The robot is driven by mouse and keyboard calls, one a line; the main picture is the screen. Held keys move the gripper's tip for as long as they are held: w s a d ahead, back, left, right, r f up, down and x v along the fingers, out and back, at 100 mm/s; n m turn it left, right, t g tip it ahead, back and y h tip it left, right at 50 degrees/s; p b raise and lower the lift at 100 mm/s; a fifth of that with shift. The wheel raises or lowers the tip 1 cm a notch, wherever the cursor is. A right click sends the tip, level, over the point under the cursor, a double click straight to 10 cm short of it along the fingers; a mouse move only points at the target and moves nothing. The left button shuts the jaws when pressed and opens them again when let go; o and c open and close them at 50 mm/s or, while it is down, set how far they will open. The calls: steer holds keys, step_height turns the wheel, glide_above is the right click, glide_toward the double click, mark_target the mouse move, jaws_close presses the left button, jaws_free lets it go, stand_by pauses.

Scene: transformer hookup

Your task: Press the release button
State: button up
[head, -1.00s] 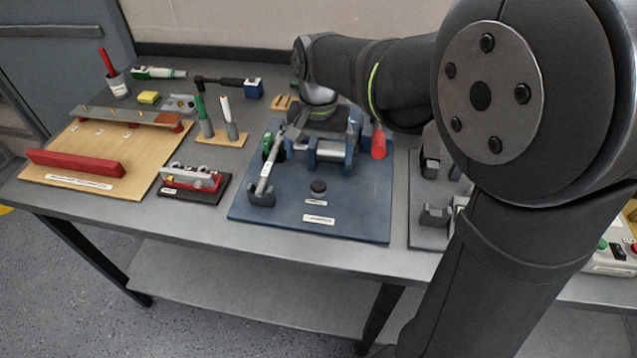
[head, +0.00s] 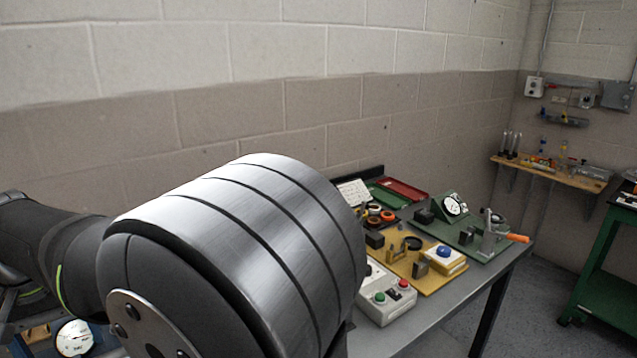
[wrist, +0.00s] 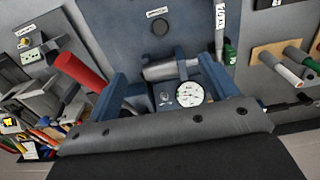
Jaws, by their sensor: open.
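A black round button (wrist: 160,27) sits on the blue board (wrist: 108,28) near the top of the wrist view, beside a small label too small to read. I cannot tell from the labels which button is the release button. My gripper (wrist: 163,68) is open, its two blue fingers apart over the board. A grey cylinder (wrist: 172,70) and a white dial gauge (wrist: 190,93) show between them. The button lies beyond the fingertips, apart from them. In the head view, my arm hides most of the blue board, and the gripper is not visible.
A red handle (wrist: 80,70) is left of the fingers. In the head view, a white box (head: 387,300) carries green and red buttons, and a blue button (head: 444,251) tops a block on the yellow board (head: 440,282). A green board (head: 485,250) stands behind.

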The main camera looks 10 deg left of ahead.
jaws_close()
stand_by(1.4)
